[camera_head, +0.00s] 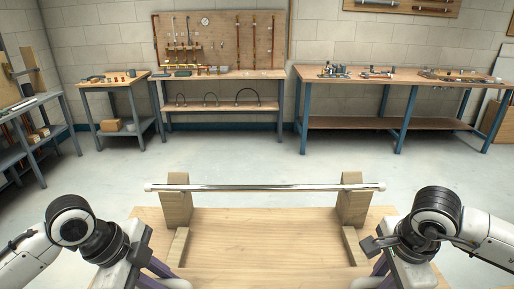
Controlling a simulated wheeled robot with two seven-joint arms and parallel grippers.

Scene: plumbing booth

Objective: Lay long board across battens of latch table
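The latch table (270,235) has a pale wooden top and is right in front of me. Two short battens lie on it, one at the left (179,246) and one at the right (353,246). Two upright wooden posts, left (177,207) and right (351,208), carry a shiny metal bar (265,188) across the far edge. I cannot make out a separate long board. My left gripper (142,250) is at the table's left side and my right gripper (376,247) at its right side. Their fingers are too small and hidden to judge.
Clear grey floor (240,155) lies beyond the table. A workbench (220,75) with a pegboard stands at the back, a smaller bench (112,82) to its left and a long bench (400,80) with fittings at the right. A shelf unit (35,115) stands far left.

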